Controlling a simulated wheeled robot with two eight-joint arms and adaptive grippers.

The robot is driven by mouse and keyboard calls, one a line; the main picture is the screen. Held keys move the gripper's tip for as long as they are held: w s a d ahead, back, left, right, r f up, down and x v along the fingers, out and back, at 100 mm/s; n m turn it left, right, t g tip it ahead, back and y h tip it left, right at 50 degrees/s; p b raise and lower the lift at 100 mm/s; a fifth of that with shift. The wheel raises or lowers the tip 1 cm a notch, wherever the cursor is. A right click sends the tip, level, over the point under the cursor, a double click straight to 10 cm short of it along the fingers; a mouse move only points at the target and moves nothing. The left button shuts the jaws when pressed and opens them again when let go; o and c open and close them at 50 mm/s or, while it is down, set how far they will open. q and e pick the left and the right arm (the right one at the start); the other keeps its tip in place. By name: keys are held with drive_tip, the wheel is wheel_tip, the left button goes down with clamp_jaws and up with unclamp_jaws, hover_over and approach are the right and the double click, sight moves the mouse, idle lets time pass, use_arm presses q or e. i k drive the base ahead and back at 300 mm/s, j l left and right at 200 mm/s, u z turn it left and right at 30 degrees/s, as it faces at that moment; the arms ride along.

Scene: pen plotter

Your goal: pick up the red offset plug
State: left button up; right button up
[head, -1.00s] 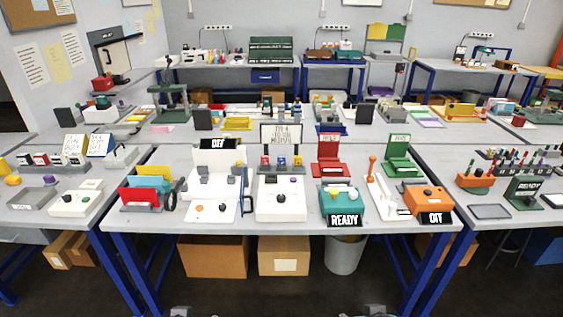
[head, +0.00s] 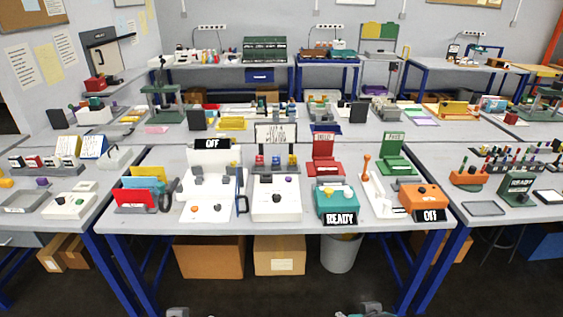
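I cannot tell for sure which object is the red offset plug. Another small red-topped block (head: 48,162) stands in a row on the left table. Both are too small to show an offset shape. Neither gripper can be made out; only small grey parts of mine show at the bottom edge.
The front table (head: 290,228) is crowded: colored upright plates (head: 140,190) at left, a teal READY box (head: 336,202), an orange box (head: 420,198) with an OFF sign, and a red stand (head: 324,165). Cardboard boxes (head: 280,255) and a bin (head: 340,254) stand underneath.

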sight(259, 158)
drive_tip(key=z, duration=0.7)
drive_tip(key=i+j+z, duration=0.1)
drive_tip(key=z, duration=1.3)
drive_tip(key=i+j+z, duration=0.1)
drive_tip(key=z, duration=0.6)
drive_tip(key=j+z, duration=0.15)
drive_tip(key=z, duration=0.5)
drive_tip(key=j+z, duration=0.1)
drive_tip(key=z, duration=0.6)
drive_tip(key=k+z, duration=0.1)
drive_tip(key=z, duration=0.6)
drive_tip(key=j+z, duration=0.1)
drive_tip(key=z, duration=0.6)
drive_tip(key=k+j+u, duration=0.1)
drive_tip(key=k+u, duration=0.15)
drive_tip(key=k, duration=0.55)
drive_tip(key=k+u, duration=0.1)
drive_tip(key=u, duration=0.25)
drive_tip(key=k+u, duration=0.1)
drive_tip(key=u, duration=0.3)
drive_tip(key=k+j+u, duration=0.1)
drive_tip(key=u, duration=0.7)
drive_tip(key=j+u, duration=0.15)
drive_tip(key=u, duration=0.75)
drive_tip(key=j+u, duration=0.15)
drive_tip(key=u, duration=0.75)
drive_tip(key=j+u, duration=0.1)
drive_tip(key=u, duration=0.35)
drive_tip(key=i+u, duration=0.1)
drive_tip(key=u, duration=0.3)
